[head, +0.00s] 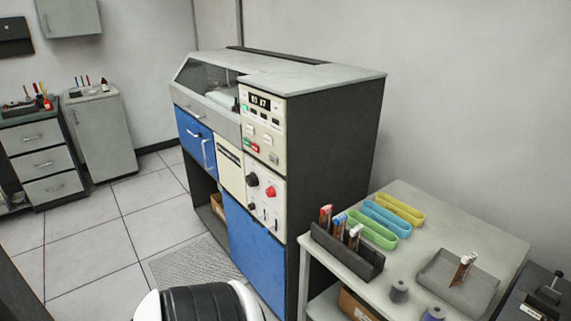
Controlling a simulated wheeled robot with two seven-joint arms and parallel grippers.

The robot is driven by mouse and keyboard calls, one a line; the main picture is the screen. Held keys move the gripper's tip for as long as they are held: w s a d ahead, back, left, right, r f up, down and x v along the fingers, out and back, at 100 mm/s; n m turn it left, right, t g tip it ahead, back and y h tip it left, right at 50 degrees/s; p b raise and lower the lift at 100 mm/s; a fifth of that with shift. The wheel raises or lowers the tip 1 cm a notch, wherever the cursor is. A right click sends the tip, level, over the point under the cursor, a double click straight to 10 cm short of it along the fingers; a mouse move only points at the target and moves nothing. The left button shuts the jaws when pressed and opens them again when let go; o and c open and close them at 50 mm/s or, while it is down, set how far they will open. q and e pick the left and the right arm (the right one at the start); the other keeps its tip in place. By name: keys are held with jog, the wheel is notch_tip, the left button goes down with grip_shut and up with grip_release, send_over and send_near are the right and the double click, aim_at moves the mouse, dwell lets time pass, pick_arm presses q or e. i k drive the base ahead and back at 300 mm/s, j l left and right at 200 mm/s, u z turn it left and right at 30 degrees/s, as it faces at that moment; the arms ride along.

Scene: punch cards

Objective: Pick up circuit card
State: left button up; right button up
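Similar brown pieces with red, blue and white tops (340,232) stand in a dark holder (343,257) at the table's left edge. They are too small for me to tell which is the circuit card. Neither of my grippers is in the head view.
A large machine (330,140) with blue panels and a control face stands left of the table (430,225). Green (373,234), blue (386,218) and yellow (399,208) trays lie at the table's back left. Two small spools (399,291) sit in front. Floor is open at left.

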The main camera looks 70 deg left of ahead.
aim_at(356, 233)
jog(key=i+u, duration=0.1)
jog(key=u, duration=0.35)
jog(key=i+u, duration=0.15)
jog(key=u, duration=0.3)
jog(key=i+u, duration=0.15)
jog(key=u, duration=0.3)
jog(key=i+l+u, duration=0.1)
jog(key=u, duration=0.3)
